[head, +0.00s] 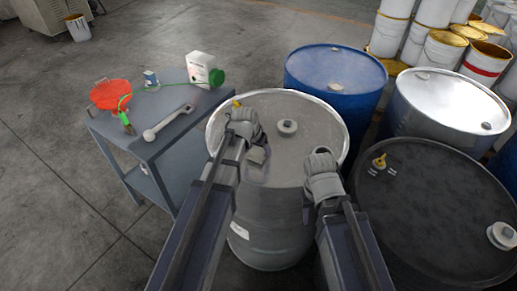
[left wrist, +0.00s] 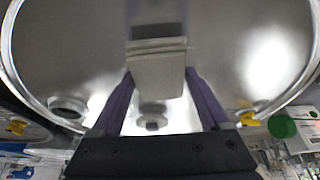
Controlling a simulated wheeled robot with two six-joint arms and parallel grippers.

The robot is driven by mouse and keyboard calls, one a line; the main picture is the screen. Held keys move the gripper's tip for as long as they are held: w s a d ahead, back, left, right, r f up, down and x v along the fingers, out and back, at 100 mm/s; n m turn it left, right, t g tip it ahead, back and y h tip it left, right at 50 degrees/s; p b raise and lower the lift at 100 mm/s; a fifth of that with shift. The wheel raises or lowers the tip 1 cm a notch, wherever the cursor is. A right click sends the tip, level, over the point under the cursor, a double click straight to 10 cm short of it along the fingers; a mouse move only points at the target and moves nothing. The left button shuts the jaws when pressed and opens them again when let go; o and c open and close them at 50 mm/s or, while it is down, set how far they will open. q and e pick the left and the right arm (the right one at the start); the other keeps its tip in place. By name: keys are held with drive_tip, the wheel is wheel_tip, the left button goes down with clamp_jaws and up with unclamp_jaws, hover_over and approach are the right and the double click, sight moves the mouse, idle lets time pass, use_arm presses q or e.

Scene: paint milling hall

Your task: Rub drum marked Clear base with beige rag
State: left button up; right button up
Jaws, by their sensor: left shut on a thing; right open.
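A grey steel drum (head: 275,225) stands in the middle in front of me, with a pale top and a bung near its centre. A white label on its side is too small to read, so I cannot tell which drum is marked Clear base. My left gripper (head: 256,146) is over its lid, shut on a folded beige-grey rag (head: 257,157). In the left wrist view the rag (left wrist: 157,72) sits between the fingers, close above or on the lid; contact is unclear. My right gripper (head: 321,156) is open and empty at the drum's right front rim.
A blue drum (head: 335,72), a white-topped drum (head: 447,104) and a black-topped drum (head: 430,215) crowd the right side.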

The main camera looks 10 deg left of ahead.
use_arm(q)
drive_tip(key=shift+r+p, duration=1.95)
drive_tip(key=shift+r, duration=0.4)
drive_tip(key=shift+r, duration=0.1)
wheel_tip(320, 180, up, 3)
drive_tip(key=p, duration=0.3)
